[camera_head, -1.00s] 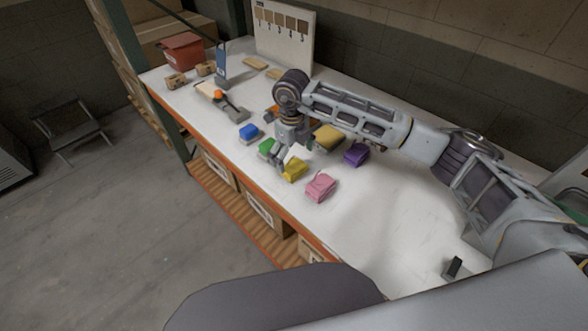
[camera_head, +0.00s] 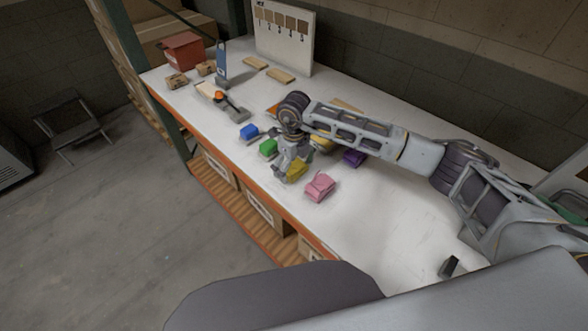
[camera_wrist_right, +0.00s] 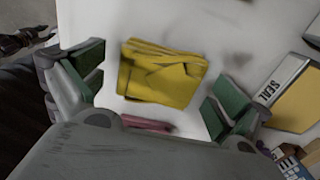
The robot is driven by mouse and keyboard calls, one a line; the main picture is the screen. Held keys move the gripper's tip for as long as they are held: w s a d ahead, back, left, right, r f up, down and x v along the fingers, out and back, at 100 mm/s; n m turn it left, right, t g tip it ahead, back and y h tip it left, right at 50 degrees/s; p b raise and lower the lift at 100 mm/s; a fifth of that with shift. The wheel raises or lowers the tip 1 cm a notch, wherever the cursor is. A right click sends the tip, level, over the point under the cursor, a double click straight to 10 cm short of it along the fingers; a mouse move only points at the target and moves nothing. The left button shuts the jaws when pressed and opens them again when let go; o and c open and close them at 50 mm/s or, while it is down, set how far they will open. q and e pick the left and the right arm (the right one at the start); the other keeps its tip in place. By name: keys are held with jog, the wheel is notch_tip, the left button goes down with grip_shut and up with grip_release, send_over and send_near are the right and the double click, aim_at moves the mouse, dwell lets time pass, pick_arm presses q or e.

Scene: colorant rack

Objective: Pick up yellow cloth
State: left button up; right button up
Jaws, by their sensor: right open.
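The yellow cloth (camera_head: 297,171) is a folded piece on the white table, partly hidden by my right gripper in the head view. In the right wrist view the yellow cloth (camera_wrist_right: 163,75) lies flat between and beyond the green-padded fingers. My right gripper (camera_head: 287,175) is over the cloth, pointing down. Its fingers (camera_wrist_right: 155,90) are spread wide on either side of the cloth, with white table visible between each finger and the cloth.
A pink cloth (camera_head: 319,186) lies just right of the yellow one. Green (camera_head: 268,147), blue (camera_head: 249,131) and purple (camera_head: 354,158) cloths lie nearby.

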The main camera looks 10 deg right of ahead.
aim_at(294, 166)
jog(key=shift+c, duration=0.9)
pick_arm(q)
jog(key=shift+a, duration=0.3)
pick_arm(e)
jog(key=c, duration=0.8)
jog(key=shift+r, duration=0.2)
notch_tip(294, 166, up, 8)
jog(key=shift+r+b, duration=0.1)
jog(key=shift+b, duration=0.6)
jog(key=shift+r, duration=0.75)
pick_arm(q)
jog(key=shift+w+a+f, duration=0.25)
jog(key=shift+a+f, duration=0.5)
jog(key=shift+a, duration=0.15)
jog(key=shift+d, duration=0.15)
